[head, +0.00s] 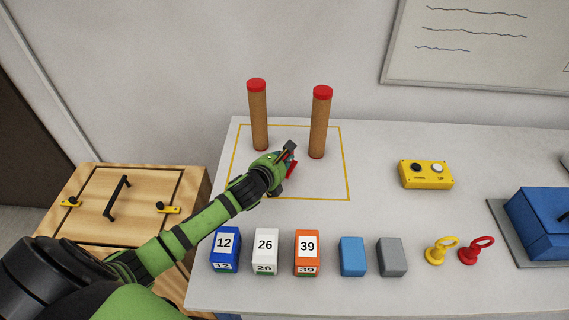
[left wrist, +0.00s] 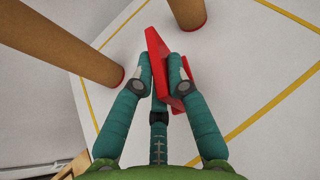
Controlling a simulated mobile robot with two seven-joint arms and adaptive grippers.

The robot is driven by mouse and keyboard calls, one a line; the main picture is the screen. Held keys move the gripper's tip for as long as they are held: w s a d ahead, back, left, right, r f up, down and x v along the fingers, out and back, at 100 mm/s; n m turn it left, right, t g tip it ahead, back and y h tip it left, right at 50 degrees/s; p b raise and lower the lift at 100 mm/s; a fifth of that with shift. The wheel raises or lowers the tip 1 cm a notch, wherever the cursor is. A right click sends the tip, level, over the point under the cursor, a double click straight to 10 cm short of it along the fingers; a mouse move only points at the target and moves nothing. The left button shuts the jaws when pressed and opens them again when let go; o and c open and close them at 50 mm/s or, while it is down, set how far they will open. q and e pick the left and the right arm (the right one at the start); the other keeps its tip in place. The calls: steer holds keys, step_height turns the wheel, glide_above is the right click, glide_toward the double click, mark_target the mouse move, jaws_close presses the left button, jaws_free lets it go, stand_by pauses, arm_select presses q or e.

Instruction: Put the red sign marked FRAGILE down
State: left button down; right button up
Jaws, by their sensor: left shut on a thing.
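My left gripper (head: 287,160) is over the yellow-outlined area on the white table, in front of two brown posts. It is shut on the red sign (head: 291,169), which is mostly hidden by the gripper in the head view. In the left wrist view the fingers (left wrist: 166,82) grip the red sign (left wrist: 157,48) from both sides. The sign's lettering cannot be read. Whether its lower edge touches the table cannot be told. My right gripper is not in view.
The left brown post (head: 259,115) and right brown post (head: 320,122) have red tops and stand close behind the gripper. Numbered blocks (head: 265,250), plain blocks (head: 352,256) and ring-topped pieces (head: 441,251) line the front. A yellow button box (head: 426,175) stands right. The yellow outline (head: 345,165) encloses free room.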

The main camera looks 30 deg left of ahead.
arm_select(q)
step_height(320, 180, down, 3)
steer(key=shift+f, duration=0.15)
steer(key=c, duration=1.2)
jaws_free()
steer(key=shift+c, duration=0.2)
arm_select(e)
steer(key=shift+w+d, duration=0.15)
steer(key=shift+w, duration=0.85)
arm_select(q)
steer(key=shift+r, duration=0.2)
steer(key=v, duration=1.2)
steer(key=shift+b, duration=0.4)
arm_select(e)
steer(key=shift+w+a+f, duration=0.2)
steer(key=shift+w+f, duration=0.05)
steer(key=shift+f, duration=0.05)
